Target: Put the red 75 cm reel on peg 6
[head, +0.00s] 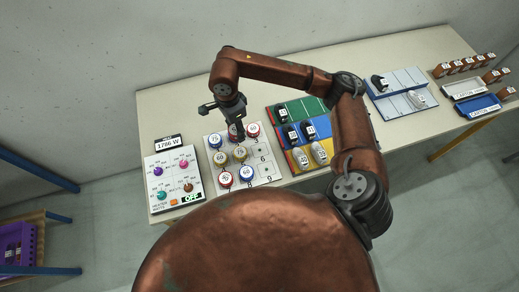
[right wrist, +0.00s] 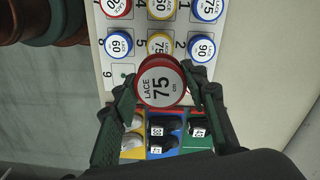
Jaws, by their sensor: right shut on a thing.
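The red 75 cm reel (right wrist: 161,83) shows its "LACE 75 cm" label in the right wrist view. It is gripped between the two fingers of my right gripper (right wrist: 160,92), apparently above the board. In the head view my right gripper (head: 237,134) is over the upper middle of the white peg board (head: 270,172); its fingers mostly hide the held reel there. The spot marked 6 (head: 262,158) shows no reel, at the board's right side. In the right wrist view the held reel and a finger hide that area. My left gripper is out of view.
Yellow 75 (right wrist: 160,44), blue 60 (right wrist: 118,45) and blue 90 (right wrist: 201,47) reels stand close by on the board. Another red reel (head: 253,129) shows at its far right. The coloured shoe tray (head: 284,113) lies right, and a control panel (head: 173,181) left.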

